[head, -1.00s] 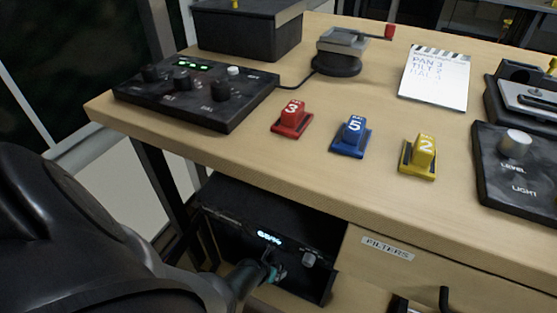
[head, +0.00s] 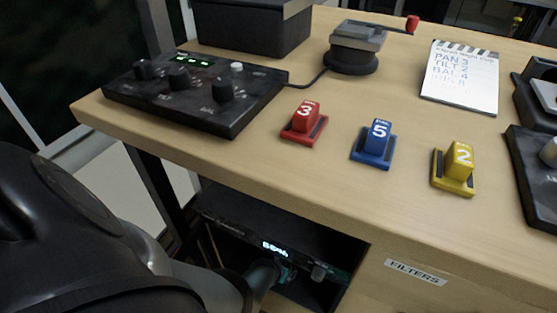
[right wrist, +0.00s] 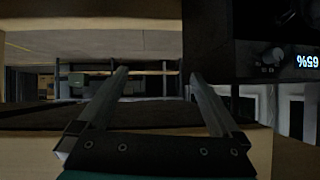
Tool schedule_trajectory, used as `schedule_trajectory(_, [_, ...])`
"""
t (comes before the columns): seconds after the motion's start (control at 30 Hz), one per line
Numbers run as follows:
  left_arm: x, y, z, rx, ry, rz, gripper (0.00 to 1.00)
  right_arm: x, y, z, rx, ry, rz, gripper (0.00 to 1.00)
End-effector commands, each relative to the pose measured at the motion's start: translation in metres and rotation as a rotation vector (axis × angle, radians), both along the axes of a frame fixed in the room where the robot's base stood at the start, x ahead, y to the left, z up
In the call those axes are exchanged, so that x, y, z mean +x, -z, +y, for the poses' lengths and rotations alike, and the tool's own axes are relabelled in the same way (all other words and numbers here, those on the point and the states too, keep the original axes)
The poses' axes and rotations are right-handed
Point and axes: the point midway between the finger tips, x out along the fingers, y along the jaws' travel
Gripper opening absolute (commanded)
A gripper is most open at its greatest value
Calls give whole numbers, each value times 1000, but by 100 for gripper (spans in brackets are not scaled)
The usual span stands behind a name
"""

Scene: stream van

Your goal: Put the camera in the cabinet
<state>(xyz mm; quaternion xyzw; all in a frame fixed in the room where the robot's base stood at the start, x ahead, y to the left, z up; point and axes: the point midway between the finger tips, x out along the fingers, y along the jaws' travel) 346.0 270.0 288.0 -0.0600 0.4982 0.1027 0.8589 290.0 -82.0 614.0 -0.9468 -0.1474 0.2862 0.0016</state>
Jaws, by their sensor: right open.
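I see no thing that I can make out as the camera, and it does not show in the right gripper. My right gripper (right wrist: 155,73) is open in the right wrist view, its two fingers apart with nothing between them. In the head view my arm reaches under the desk to a black unit (head: 300,238) with a lit display and a knob. The gripper's teal part (head: 283,273) shows there; its fingertips are hidden. The same display (right wrist: 306,61) is close by in the wrist view, upside down. I cannot tell which part is the cabinet. My left gripper is not in view.
The wooden desk top (head: 240,165) overhangs the unit. A drawer front labelled FILTERS (head: 415,271) is to its right.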

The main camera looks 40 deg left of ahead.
Motion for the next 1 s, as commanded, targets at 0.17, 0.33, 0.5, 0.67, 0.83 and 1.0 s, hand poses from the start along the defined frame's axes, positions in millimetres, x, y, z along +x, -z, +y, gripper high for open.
schedule_trajectory(0.17, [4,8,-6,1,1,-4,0,3,-2,12,56,-8,-98,100])
schedule_trajectory(0.33, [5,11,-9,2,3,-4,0,4,-7,18,94,-10,-161,100])
schedule_trajectory(0.5, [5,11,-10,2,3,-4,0,4,-10,20,104,-10,-180,100])
schedule_trajectory(0.67, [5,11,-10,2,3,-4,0,4,-10,20,104,-10,-180,100])
schedule_trajectory(0.83, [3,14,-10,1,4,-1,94,4,-11,22,118,-10,-201,100])
schedule_trajectory(1.0, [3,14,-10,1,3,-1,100,4,-11,22,116,-10,-200,100])
